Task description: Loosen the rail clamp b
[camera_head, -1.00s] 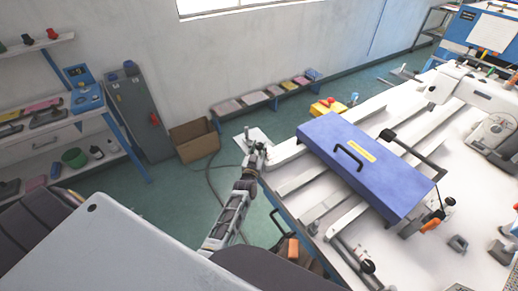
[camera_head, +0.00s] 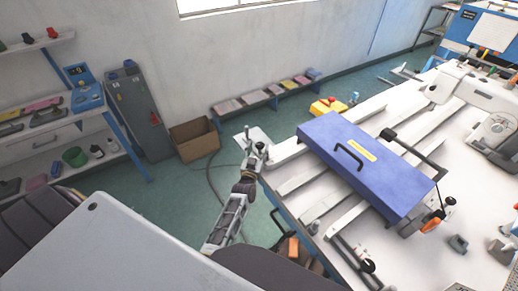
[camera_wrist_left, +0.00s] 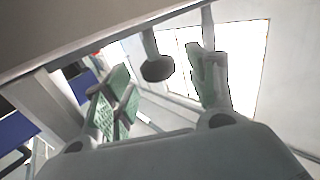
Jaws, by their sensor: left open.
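My left gripper (camera_head: 254,153) is at the far left end of a white rail (camera_head: 284,150), beside the table edge. In the left wrist view, its two fingers (camera_wrist_left: 160,98) are apart. A dark rounded knob on a pale stem (camera_wrist_left: 158,68) shows between them, apparently not gripped. It looks like part of a clamp at that rail end, but I cannot tell for sure that it is rail clamp b. In the head view the gripper largely hides this spot. Other black-knobbed clamps show at the blue cover's right (camera_head: 449,201) and on the front rail (camera_head: 368,266). My right gripper is out of view.
A blue cover with a black handle (camera_head: 365,165) lies across the rails on the white table. A yellow box with a red button (camera_head: 328,107) is behind the rail end. A cardboard box (camera_head: 195,139) stands on the floor to the left, with open floor between.

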